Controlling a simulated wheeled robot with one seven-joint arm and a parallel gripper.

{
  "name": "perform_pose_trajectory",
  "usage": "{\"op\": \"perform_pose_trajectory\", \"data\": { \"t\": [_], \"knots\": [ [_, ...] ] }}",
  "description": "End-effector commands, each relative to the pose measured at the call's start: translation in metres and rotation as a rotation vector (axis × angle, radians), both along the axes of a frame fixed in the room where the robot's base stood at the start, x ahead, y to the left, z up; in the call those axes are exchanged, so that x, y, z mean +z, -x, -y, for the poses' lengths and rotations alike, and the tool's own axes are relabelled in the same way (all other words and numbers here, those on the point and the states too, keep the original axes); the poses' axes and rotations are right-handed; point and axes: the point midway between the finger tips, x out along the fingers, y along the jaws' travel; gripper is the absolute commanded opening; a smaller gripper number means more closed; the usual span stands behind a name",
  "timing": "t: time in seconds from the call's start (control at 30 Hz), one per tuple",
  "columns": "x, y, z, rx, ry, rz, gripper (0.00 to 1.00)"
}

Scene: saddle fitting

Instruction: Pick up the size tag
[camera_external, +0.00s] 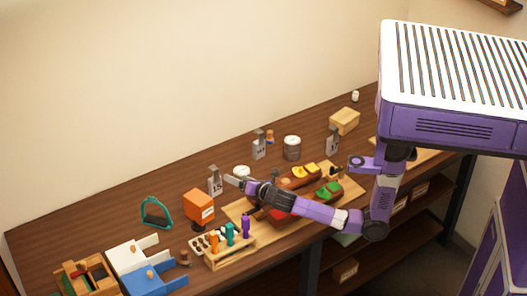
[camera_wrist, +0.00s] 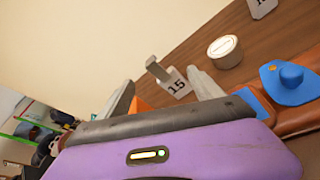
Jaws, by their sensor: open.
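In the external view this tag (camera_external: 214,183) is just left of my gripper (camera_external: 231,181), near the orange box. My gripper is open, with nothing seen held. Whether a finger touches the tag is unclear. Similar tags stand farther back, one (camera_external: 259,146) near the middle and one (camera_external: 332,142) to the right; part of another tag (camera_wrist: 262,6) shows at the wrist view's top right.
An orange box (camera_external: 199,206) is close to the tag's front left. A white round tin (camera_wrist: 225,51) stands behind it to the right. A blue saddle-shaped piece (camera_wrist: 287,83) is at the right. A wooden rack (camera_external: 230,253) with colored figures is in front.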

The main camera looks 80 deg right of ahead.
Motion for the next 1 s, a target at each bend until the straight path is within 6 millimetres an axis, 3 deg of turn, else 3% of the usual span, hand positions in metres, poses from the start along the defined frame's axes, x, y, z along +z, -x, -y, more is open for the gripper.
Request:
{"op": "perform_pose_trajectory", "data": {
  "t": [0.2, 0.4, 0.77, 1.0],
  "knots": [
    [-0.041, -0.036, 0.013, 0.051, 0.205, -0.292, 0.75],
    [-0.056, -0.050, 0.018, 0.094, 0.296, -0.428, 0.75],
    [-0.069, -0.071, 0.033, 0.105, 0.314, -0.456, 0.75],
    [-0.076, -0.095, 0.045, 0.104, 0.313, -0.453, 0.75]
  ]
}}
